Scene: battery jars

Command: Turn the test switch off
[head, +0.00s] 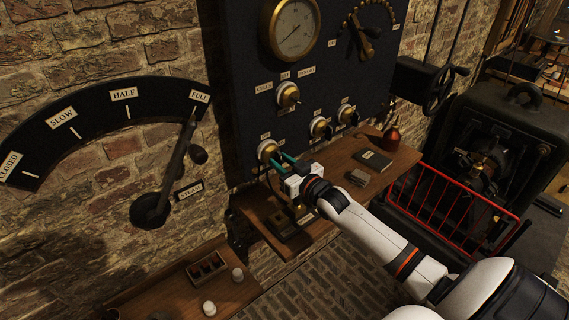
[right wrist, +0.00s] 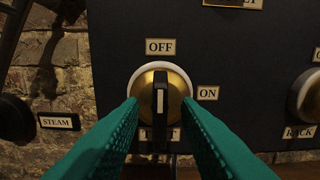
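The test switch (head: 267,150) is a round brass knob low on the left of the dark panel. In the right wrist view the knob (right wrist: 160,82) has a black bar handle standing upright, its pale-marked part toward the OFF label (right wrist: 161,47). The ON label (right wrist: 207,93) is to its right, and the label below is partly hidden. My right gripper (head: 281,163) is at the switch. Its green fingers (right wrist: 159,105) are apart, one on each side of the knob, with a gap to the handle on both sides. My left gripper is not in view.
More brass knobs (head: 288,95) sit above and to the right on the panel (head: 240,60). A steam lever (head: 175,165) is on the left wall. A wooden shelf (head: 335,160) with a notebook (head: 374,159) and an oil can (head: 391,139) lies below. A red rail (head: 450,205) stands at right.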

